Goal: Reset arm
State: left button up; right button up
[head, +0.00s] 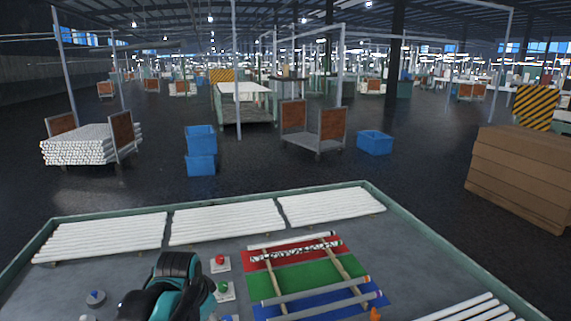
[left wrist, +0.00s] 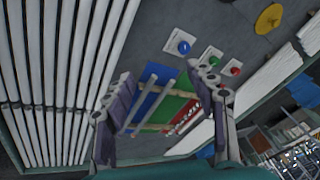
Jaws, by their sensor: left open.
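My left arm (head: 172,285) shows at the bottom of the head view, left of the coloured mat; its gripper cannot be made out there. In the left wrist view my left gripper (left wrist: 160,72) is open, its two fingers wide apart with nothing between them. The mat with red, green (head: 310,272) and blue bands lies beyond the fingers and carries two wooden rails. A white tube and a patterned tube (head: 295,252) lie across the red band. Grey tubes (head: 315,291) lie across the blue side. My right gripper is in neither view.
White tube rows (head: 228,222) line the table's back; more tubes (head: 470,310) lie at front right. Red (head: 220,262), green (head: 223,288) and blue (left wrist: 183,47) buttons stand beside the mat. A raised green edge (head: 420,228) borders the table. Carts and blue bins (head: 375,142) stand beyond.

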pick_arm(q)
jog(key=s+f+n+t, duration=0.1)
jog(key=s+f+n, duration=0.2)
jog(key=s, duration=0.4)
jog(key=s+f+n+t, duration=0.2)
jog(key=s+f+n, duration=0.1)
jog(key=s, duration=0.5)
jog(key=shift+s+d+f+n, duration=0.15)
jog(key=shift+s+d+n, duration=0.1)
jog(key=shift+d+n, duration=0.15)
